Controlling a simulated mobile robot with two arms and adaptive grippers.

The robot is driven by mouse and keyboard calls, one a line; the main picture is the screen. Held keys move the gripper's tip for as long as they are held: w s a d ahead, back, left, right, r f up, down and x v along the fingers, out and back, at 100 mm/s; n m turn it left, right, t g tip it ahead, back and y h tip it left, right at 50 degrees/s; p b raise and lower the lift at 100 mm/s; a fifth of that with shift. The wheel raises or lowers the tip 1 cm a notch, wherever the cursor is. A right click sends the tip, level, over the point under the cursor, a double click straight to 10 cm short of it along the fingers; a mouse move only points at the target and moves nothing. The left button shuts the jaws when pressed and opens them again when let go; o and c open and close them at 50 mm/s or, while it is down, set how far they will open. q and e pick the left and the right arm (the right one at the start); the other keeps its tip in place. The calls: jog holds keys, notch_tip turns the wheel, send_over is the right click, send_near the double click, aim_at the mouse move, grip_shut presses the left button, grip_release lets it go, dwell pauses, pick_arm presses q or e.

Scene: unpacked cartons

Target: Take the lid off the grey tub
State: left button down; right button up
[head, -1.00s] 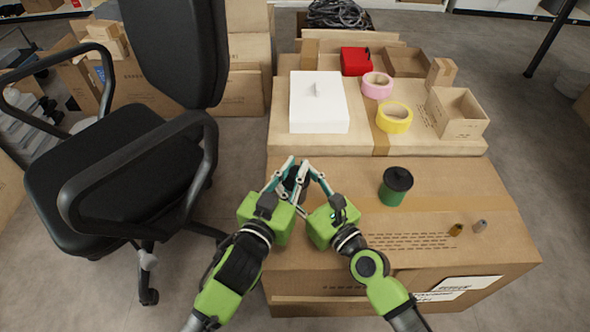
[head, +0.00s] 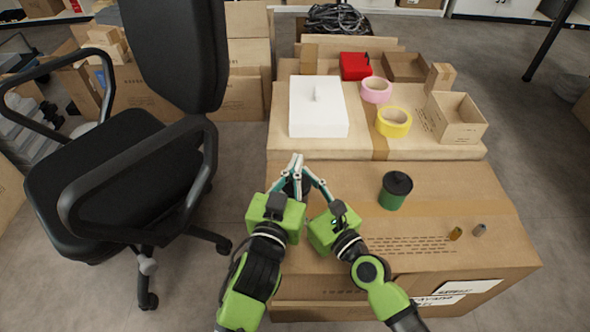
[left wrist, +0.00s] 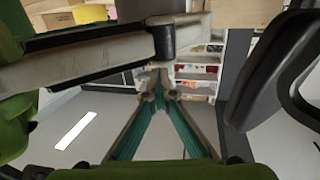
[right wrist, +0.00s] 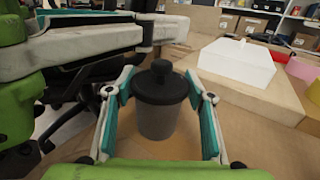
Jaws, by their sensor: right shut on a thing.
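The grey tub (right wrist: 158,122), with its black knobbed lid (right wrist: 161,88) on top, stands upright on the near carton in the right wrist view. My right gripper (right wrist: 160,78) has a finger on each side of the tub and is shut on it. My left gripper (head: 296,160) is beside the right one in the head view. Its fingers converge to a point in the left wrist view, with nothing visible between them. One of its fingers crosses the upper left of the right wrist view. In the head view the arms mostly hide the grey tub.
Behind are a white box (head: 318,112), tape rolls (head: 393,122) and open cartons. An office chair (head: 110,175) stands close on the left.

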pick_arm(q)
jog(key=shift+f, duration=0.3)
pick_arm(e)
jog(key=shift+a+f, duration=0.1)
jog(key=shift+f, duration=0.1)
pick_arm(q)
jog(key=shift+r, duration=0.1)
jog(key=shift+r+m+g+h, duration=0.5)
jog(key=shift+m+h, duration=0.3)
jog(key=shift+h, duration=0.3)
pick_arm(e)
jog(key=shift+r, duration=0.1)
pick_arm(q)
jog(key=c, duration=2.4)
grip_release()
pick_arm(e)
jog(key=shift+r, duration=0.1)
pick_arm(q)
jog(key=shift+o, duration=0.2)
jog(key=v, duration=1.2)
pick_arm(e)
jog(key=shift+r, duration=0.1)
